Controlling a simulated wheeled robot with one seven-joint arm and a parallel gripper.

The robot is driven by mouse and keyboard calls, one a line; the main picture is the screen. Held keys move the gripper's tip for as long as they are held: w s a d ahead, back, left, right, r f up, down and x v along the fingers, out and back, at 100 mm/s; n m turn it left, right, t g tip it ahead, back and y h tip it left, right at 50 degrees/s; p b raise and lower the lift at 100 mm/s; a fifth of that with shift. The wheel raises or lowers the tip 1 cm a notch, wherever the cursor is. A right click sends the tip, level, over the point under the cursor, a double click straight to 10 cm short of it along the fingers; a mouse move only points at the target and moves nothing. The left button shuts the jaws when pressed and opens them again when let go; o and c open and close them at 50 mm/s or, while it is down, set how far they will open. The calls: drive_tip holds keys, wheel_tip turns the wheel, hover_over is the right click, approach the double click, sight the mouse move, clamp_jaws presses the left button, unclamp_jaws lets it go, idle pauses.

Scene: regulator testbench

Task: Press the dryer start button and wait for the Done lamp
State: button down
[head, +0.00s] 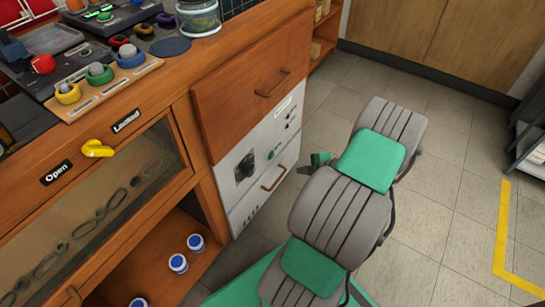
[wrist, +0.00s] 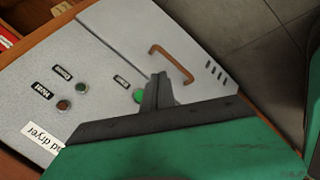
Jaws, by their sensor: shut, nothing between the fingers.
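The pale grey dryer panel (head: 262,180) is set into the bench below a wooden drawer, and it fills much of the wrist view (wrist: 125,45). Its green start button (wrist: 139,95) sits beside a small black label; it also shows in the head view (head: 271,155). The Done lamp (wrist: 82,88) looks dark green and unlit. The Heat lamp (wrist: 63,105) is dark reddish brown. My gripper (head: 316,159) is shut and empty in front of the panel's right side. In the wrist view its fingertips (wrist: 160,77) appear just right of the button; contact cannot be told.
A glass-fronted cabinet (head: 95,215) with a yellow latch is at left. Tiled floor (head: 440,150) is open at right.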

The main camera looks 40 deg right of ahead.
drive_tip(key=w+a, duration=0.3)
drive_tip(key=w, duration=0.5)
drive_tip(key=shift+w, duration=0.15)
idle(1.8)
drive_tip(key=shift+w+a+b, duration=0.1)
drive_tip(key=shift+w+b, duration=0.2)
drive_tip(key=shift+b, duration=0.15)
drive_tip(key=shift+w+a, duration=0.2)
drive_tip(key=shift+w, duration=0.25)
idle(0.4)
drive_tip(key=shift+s, duration=0.1)
drive_tip(key=shift+s+d+b, duration=0.3)
drive_tip(key=shift+s, duration=0.45)
drive_tip(key=shift+s+d, duration=0.3)
drive_tip(key=shift+s, duration=0.5)
drive_tip(key=shift+s+d, duration=0.25)
drive_tip(key=shift+s, duration=0.5)
drive_tip(key=shift+s+d, duration=0.3)
drive_tip(key=shift+s, duration=0.5)
